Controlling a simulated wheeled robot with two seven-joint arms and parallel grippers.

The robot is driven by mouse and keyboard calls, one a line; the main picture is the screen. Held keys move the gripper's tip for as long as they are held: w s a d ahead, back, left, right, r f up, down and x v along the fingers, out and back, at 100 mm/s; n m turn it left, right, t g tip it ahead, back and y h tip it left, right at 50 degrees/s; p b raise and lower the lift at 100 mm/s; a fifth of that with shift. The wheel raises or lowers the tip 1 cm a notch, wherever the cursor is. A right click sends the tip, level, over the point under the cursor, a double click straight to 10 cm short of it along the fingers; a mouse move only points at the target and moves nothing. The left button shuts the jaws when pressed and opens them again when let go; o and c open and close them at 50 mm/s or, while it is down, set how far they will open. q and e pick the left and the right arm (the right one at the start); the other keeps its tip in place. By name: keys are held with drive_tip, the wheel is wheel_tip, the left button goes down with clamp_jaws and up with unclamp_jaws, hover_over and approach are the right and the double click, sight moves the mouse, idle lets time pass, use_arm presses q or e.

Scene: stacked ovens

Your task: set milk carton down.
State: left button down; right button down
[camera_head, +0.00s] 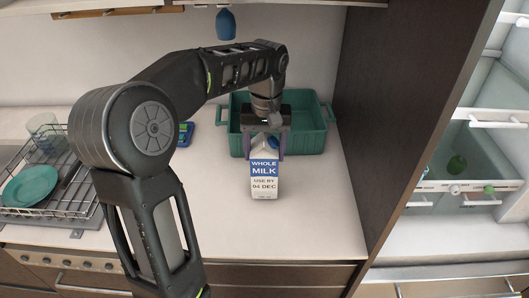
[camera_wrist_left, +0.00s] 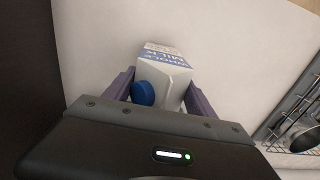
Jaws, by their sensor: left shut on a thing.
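The milk carton (camera_head: 264,183) is white and blue, with "WHOLE MILK" on its side. It is upright, at or just above the pale countertop (camera_head: 290,235); I cannot tell whether its base touches. My left gripper (camera_head: 266,146) is shut on the carton's upper part from above. In the left wrist view the carton (camera_wrist_left: 165,75) lies between the two purple fingers, with its blue cap towards the camera. My right gripper is not in view.
A green bin (camera_head: 307,125) stands right behind the carton. A dish rack (camera_head: 70,195) with a teal plate (camera_head: 30,186) is at the left. A dark cabinet panel (camera_head: 400,110) bounds the counter at the right. The counter in front of the carton is clear.

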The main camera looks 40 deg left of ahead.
use_arm(q)
drive_tip(key=shift+f, duration=0.4)
drive_tip(key=shift+c, duration=1.5)
unclamp_jaws()
drive_tip(key=shift+f, duration=0.1)
